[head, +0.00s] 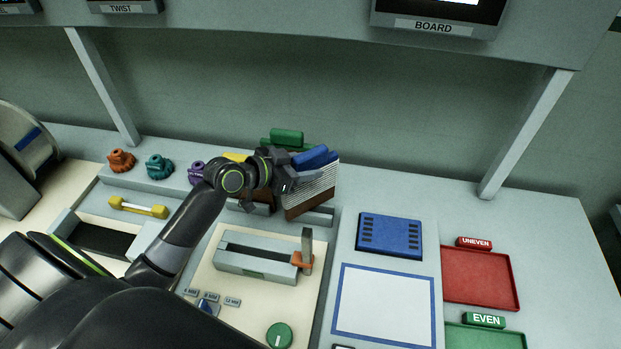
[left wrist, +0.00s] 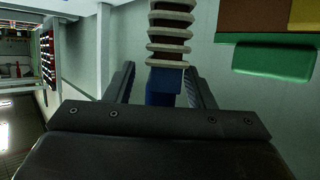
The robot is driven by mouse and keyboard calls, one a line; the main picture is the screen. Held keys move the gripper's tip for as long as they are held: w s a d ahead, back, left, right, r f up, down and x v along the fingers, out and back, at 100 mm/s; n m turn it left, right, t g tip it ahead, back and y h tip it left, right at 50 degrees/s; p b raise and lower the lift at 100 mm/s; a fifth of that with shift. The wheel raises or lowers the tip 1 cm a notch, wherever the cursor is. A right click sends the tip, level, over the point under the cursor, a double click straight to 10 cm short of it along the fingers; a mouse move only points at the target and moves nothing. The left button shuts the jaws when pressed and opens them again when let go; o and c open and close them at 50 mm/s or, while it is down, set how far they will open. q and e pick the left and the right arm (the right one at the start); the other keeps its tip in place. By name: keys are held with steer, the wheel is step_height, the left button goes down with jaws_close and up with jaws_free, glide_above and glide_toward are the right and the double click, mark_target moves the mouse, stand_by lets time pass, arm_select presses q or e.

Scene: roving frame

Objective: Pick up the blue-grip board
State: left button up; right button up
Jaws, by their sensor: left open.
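The blue-grip board (head: 316,190) stands in a rack at the back of the bench, a brown board wound with white, with a blue grip (head: 318,155) on top. My left gripper (head: 303,177) is beside the blue grip. In the left wrist view its open fingers (left wrist: 161,88) stand on either side of the blue grip (left wrist: 163,85), with the wound board (left wrist: 171,35) beyond. I cannot tell whether a finger touches it. My right gripper is not in view.
A green-grip board (head: 286,137) and a yellow grip (head: 234,157) are close by in the rack. A slotted fixture with an upright lever (head: 307,245) is in front. A blue-bordered mat (head: 387,304), red tray (head: 480,279) and green tray (head: 485,338) lie to the right.

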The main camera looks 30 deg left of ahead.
arm_select(q)
steer(key=shift+w+d+f, duration=0.1)
steer(key=shift+w, duration=0.05)
steer(key=shift+c, duration=0.4)
jaws_close()
